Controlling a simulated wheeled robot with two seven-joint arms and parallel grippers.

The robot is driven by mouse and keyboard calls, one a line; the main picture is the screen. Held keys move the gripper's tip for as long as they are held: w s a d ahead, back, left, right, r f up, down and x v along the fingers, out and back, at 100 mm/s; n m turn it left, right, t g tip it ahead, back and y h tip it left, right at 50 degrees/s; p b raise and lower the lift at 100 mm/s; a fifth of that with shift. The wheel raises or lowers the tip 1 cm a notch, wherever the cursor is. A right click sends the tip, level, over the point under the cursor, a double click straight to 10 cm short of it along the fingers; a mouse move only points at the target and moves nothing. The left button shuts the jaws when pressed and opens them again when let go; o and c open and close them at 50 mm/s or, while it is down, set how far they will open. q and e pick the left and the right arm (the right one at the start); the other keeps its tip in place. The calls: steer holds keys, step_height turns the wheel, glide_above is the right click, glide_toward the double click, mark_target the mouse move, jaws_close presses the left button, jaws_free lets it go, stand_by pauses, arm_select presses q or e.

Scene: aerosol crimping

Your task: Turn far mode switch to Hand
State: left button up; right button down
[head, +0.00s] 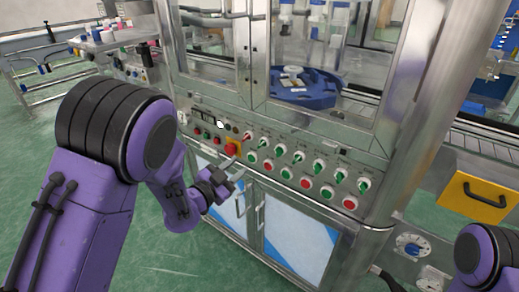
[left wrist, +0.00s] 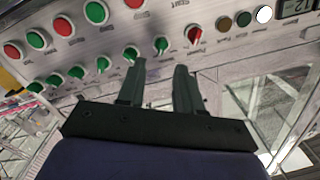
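The control panel (head: 290,165) slopes along the machine front. Its upper row holds a red-handled switch (head: 247,136) and several green-handled rotary switches (head: 317,164). The labels are too small to read, so I cannot tell which is the far mode switch. My left gripper (head: 222,180) is in front of the panel, below the red emergency button (head: 232,148). In the left wrist view, my left gripper (left wrist: 160,64) has its fingers parted and empty, just short of a green switch (left wrist: 162,44) and the red switch (left wrist: 195,35). My right gripper is out of view.
A lower row of green and red push buttons (head: 305,183) sits close under the switches. Glass doors and steel frames rise above the panel, with a blue turntable (head: 303,90) inside. Cabinet doors (head: 290,235) are below. Green floor (head: 150,250) is open in front.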

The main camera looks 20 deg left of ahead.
mark_target(260, 145)
arm_select(q)
steer(key=shift+m+h, duration=0.4)
steer(key=x, duration=0.3)
steer(key=r+p+x, duration=0.1)
steer(key=x, duration=0.3)
steer(key=p+x, duration=0.1)
steer(key=x, duration=0.3)
steer(key=shift+r, duration=0.3)
jaws_close()
